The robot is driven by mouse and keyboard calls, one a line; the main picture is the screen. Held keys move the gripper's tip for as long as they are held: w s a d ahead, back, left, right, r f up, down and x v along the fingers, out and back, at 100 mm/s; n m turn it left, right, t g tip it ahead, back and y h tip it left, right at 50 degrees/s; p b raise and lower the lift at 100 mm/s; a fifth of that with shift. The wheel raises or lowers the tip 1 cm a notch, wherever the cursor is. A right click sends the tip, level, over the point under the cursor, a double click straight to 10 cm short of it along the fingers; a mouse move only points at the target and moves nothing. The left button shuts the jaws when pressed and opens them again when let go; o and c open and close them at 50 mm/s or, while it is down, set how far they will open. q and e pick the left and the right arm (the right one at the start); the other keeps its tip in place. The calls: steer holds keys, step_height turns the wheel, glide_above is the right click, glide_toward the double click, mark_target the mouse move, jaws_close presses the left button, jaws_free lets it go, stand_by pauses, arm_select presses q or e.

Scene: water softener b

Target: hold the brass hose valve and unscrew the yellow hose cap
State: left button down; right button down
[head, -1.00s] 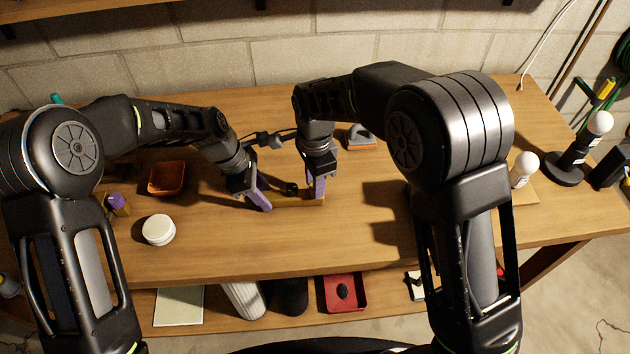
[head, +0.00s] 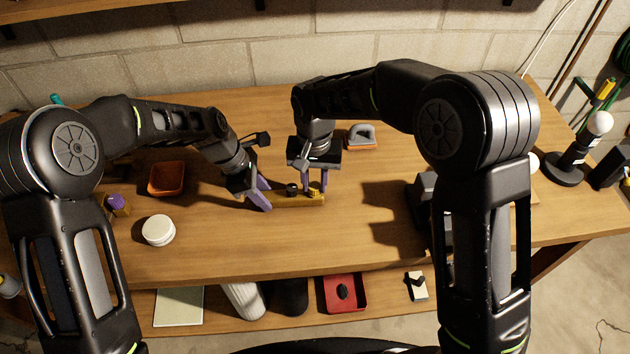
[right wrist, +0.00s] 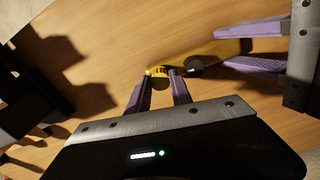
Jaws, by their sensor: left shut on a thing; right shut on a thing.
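The brass hose valve (head: 300,200) lies on the workbench as a long yellow-brown body with a dark knob (head: 291,188). It also shows in the right wrist view (right wrist: 208,52). My left gripper (head: 268,196) is shut on the valve at its left end. The yellow hose cap (head: 314,192) is at the valve's right end, small and ridged. My right gripper (head: 315,188) comes down from above and is shut on the cap, which shows between its fingertips in the right wrist view (right wrist: 159,81). I cannot tell how far the cap's thread is engaged.
An orange tray (head: 167,179), a white round tub (head: 158,230) and a purple-topped item (head: 118,205) stand left on the bench. A grey-handled block (head: 361,137) is behind right. A dark lamp-like stand (head: 570,160) is far right. The bench front is clear.

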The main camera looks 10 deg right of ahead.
steer(key=shift+r, duration=2.55)
steer(key=shift+r, duration=0.15)
steer(key=shift+r, duration=2.35)
arm_select(q)
steer(key=c, duration=0.9)
jaws_free()
steer(key=v, duration=1.2)
